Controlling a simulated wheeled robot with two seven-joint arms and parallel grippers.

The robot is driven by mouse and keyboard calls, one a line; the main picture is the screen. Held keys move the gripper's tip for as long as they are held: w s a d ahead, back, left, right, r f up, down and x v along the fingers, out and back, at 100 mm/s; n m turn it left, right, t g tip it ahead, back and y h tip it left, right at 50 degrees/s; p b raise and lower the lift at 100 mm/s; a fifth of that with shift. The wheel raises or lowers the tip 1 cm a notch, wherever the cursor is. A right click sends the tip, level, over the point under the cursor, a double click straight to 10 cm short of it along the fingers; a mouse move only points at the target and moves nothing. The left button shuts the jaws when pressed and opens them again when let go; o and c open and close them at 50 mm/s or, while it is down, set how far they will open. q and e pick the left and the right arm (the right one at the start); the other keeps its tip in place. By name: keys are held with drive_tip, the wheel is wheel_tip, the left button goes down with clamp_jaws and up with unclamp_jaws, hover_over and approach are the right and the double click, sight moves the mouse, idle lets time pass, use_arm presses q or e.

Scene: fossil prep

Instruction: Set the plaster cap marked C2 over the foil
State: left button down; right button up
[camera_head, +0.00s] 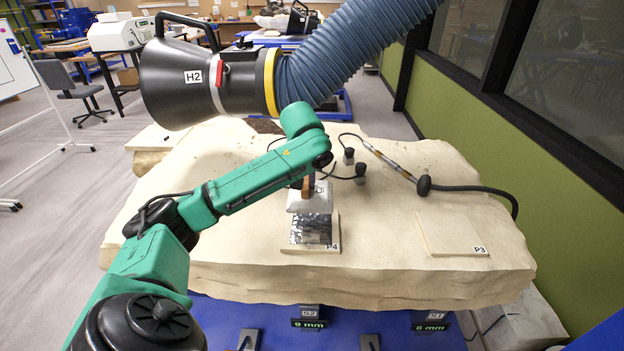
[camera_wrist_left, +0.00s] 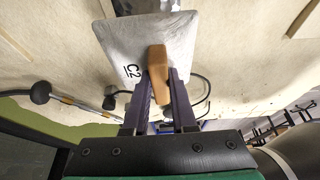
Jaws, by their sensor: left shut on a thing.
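The white plaster cap (camera_head: 306,200) has a brown handle and carries the mark C2, which reads in the wrist view (camera_wrist_left: 118,45). My left gripper (camera_head: 308,183) is shut on the cap's brown handle (camera_wrist_left: 157,85); its fingers (camera_wrist_left: 160,78) stand on both sides of it. The crinkled silver foil (camera_head: 311,229) is on the flat plate marked P4 (camera_head: 298,249). The cap is at the top of the foil, whose lower part shows below it. I cannot tell whether they touch. My right gripper is not in view.
A large pale stone block (camera_head: 380,275) carries everything. A plate marked P3 (camera_head: 445,234) lies bare at the right. A black hood marked H2 (camera_head: 180,85) on a blue hose (camera_head: 350,45) hangs above my arm. A tool with a cable (camera_head: 395,165) lies behind.

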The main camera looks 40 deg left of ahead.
use_arm(q)
wheel_tip(320, 180, down, 2)
drive_tip(key=shift+s+f+b, duration=0.15)
drive_tip(key=shift+f+b, duration=0.1)
drive_tip(key=shift+b, duration=0.8)
drive_tip(key=b+x, duration=0.1)
drive_tip(key=x, duration=0.1)
drive_tip(key=d+b+x, duration=0.1)
drive_tip(key=x, duration=0.1)
drive_tip(key=shift+f, duration=0.2)
drive_tip(key=shift+s+f+b, duration=0.25)
drive_tip(key=shift+f+b, duration=0.3)
drive_tip(key=shift+f, duration=0.1)
drive_tip(key=shift+w+f, duration=0.1)
drive_tip(key=shift+f, duration=0.25)
drive_tip(key=shift+w, duration=0.1)
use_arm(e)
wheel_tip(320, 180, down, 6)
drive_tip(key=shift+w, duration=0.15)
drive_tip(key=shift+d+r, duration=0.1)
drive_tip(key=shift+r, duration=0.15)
use_arm(q)
drive_tip(key=shift+f, duration=0.15)
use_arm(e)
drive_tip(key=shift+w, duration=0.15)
use_arm(q)
drive_tip(key=c, duration=0.6)
unclamp_jaws()
drive_tip(key=shift+c, duration=0.2)
